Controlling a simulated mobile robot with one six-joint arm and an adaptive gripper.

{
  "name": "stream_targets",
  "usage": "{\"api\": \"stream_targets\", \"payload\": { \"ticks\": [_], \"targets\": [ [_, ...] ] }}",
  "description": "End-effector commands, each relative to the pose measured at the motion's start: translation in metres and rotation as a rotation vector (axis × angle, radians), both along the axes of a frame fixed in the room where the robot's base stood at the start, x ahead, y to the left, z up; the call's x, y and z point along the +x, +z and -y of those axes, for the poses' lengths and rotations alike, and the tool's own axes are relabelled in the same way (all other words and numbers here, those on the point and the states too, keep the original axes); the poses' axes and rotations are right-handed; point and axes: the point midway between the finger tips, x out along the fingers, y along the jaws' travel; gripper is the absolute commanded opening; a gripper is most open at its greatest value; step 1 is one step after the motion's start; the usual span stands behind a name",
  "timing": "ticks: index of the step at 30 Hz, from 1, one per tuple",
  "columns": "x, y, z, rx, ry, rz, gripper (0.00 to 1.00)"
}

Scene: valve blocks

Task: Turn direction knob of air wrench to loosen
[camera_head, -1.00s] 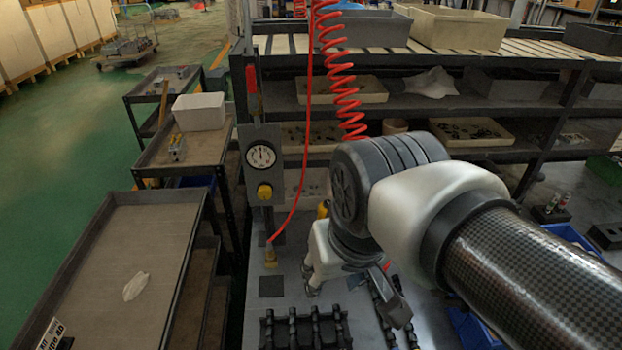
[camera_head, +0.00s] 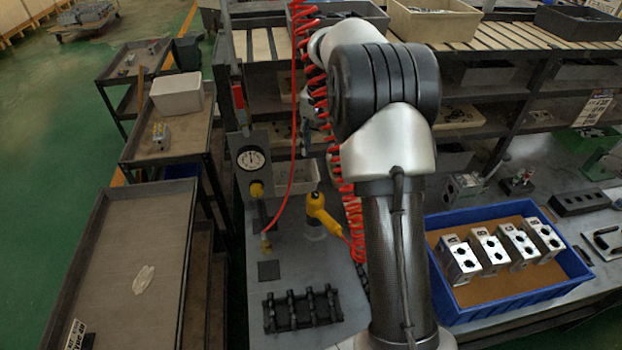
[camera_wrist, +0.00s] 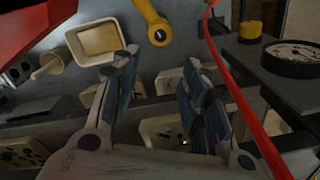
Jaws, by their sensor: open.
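The yellow air wrench (camera_head: 320,212) is on the grey bench, with a red hose by its lower end. It also shows in the wrist view (camera_wrist: 152,18) at the top, as a yellow body with a round dark-centred end. Its direction knob cannot be made out. My gripper (camera_wrist: 163,85) is open and empty, its two blue-padded fingers apart; the wrench appears beyond the fingertips, not touching them. In the head view my gripper is mostly hidden behind my raised arm.
A gauge (camera_head: 251,158) with a yellow knob (camera_head: 256,190) is on a post left of the wrench. A coiled red hose (camera_head: 334,150) hangs near my arm. A black rack (camera_head: 300,309) lies in front. A blue bin (camera_head: 520,310) holds metal valve blocks at right.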

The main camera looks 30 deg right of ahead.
Motion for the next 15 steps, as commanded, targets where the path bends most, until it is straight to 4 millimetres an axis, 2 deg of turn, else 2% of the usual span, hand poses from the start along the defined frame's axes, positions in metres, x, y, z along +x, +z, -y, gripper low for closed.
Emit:
{"api": "stream_targets", "payload": {
  "ticks": [5,15],
  "targets": [
    [0.001,-0.023,0.0,0.002,-0.003,-0.005,0.41],
    [0.001,-0.097,-0.002,0.002,-0.002,-0.005,0.41]
  ]
}}
